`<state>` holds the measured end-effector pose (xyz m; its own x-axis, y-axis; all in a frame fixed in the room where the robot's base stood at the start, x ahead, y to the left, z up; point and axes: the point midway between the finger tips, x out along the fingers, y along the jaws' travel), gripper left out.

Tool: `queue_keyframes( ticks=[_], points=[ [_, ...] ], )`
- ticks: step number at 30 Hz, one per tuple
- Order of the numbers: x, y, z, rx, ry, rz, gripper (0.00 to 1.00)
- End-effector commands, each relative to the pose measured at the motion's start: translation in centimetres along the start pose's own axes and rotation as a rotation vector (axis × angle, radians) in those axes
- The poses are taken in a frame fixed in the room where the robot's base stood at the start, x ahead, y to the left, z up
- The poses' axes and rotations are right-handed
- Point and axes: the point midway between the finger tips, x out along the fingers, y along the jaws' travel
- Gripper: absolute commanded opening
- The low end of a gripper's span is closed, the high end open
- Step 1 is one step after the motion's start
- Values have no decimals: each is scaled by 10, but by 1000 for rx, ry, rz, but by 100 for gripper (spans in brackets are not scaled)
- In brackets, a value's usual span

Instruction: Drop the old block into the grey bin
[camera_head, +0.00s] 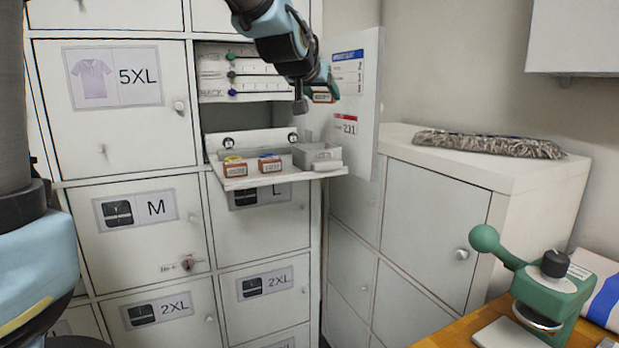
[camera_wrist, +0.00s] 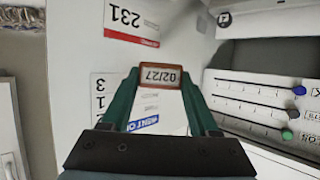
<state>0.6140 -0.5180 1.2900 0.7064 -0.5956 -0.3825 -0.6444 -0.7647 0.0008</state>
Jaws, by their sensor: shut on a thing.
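My gripper (camera_head: 326,84) is shut on a small red-brown block (camera_wrist: 161,75), gripped between the green fingertips in the wrist view. Its pale label reads upside down, seemingly "02/27". In the head view the held block (camera_head: 322,97) is in the air, above and apart from the fold-out shelf. The small grey bin (camera_head: 328,160) stands at the right end of that shelf, below the held block. Its inside is mostly hidden. Two similar labelled blocks, a left one (camera_head: 235,169) and a right one (camera_head: 270,164), rest on the shelf left of the bin.
The shelf (camera_head: 262,181) juts from an open locker. Above it is a panel (camera_head: 240,78) with coloured knobs. An open door (camera_head: 352,100) with labels stands close right of my gripper. A green press (camera_head: 550,290) is at lower right. Space before the shelf is free.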

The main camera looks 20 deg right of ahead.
Motion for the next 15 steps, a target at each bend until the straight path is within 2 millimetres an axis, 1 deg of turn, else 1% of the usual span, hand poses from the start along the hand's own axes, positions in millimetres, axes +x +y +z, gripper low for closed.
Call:
queue_keyframes(
  ticks=[1,9,12,15],
  points=[
    [4,0,10,0,0,1,8],
    [16,0,39,1,0,1,8],
    [18,0,44,1,0,1,8],
    [19,0,45,1,0,0,8]
  ],
)
